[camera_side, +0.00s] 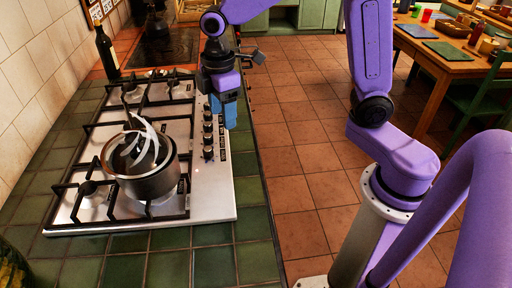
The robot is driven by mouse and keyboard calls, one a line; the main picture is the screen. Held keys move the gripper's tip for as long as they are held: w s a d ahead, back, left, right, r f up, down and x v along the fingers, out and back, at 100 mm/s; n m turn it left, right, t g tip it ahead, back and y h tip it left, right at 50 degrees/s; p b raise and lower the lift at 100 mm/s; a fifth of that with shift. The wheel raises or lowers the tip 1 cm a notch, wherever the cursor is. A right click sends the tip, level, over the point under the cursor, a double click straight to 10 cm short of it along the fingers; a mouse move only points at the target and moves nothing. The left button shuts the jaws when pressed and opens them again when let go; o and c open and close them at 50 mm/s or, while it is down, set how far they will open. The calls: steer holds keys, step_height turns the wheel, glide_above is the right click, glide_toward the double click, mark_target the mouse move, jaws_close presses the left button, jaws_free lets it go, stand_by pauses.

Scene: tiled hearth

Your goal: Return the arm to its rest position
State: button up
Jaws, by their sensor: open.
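My gripper (230,108) hangs from my purple arm, pointing down over the right edge of the stove, beside the row of black knobs. Its blue fingers are seen nearly edge-on, and nothing shows between them. A metal pot (146,181) stands on the front part of the stove, below and left of my gripper and apart from it. White curved pieces and something dark stick up out of the pot; I cannot tell what they are.
The gas stove (218,190) with black grates is set in a green tiled counter (212,266). A dark bottle (107,52) stands at the back left by the wall. A wooden table (432,52) with mats and cups is at the far right. The tiled floor (300,150) between is clear.

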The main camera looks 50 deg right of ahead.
steer(key=s+d, duration=0.3)
steer(key=s, duration=0.8)
steer(key=s+d+m, duration=0.1)
steer(key=s+d, duration=0.2)
steer(key=s, duration=0.9)
steer(key=shift+s+d+f, duration=0.15)
steer(key=shift+s+f, duration=0.15)
steer(key=shift+f, duration=0.1)
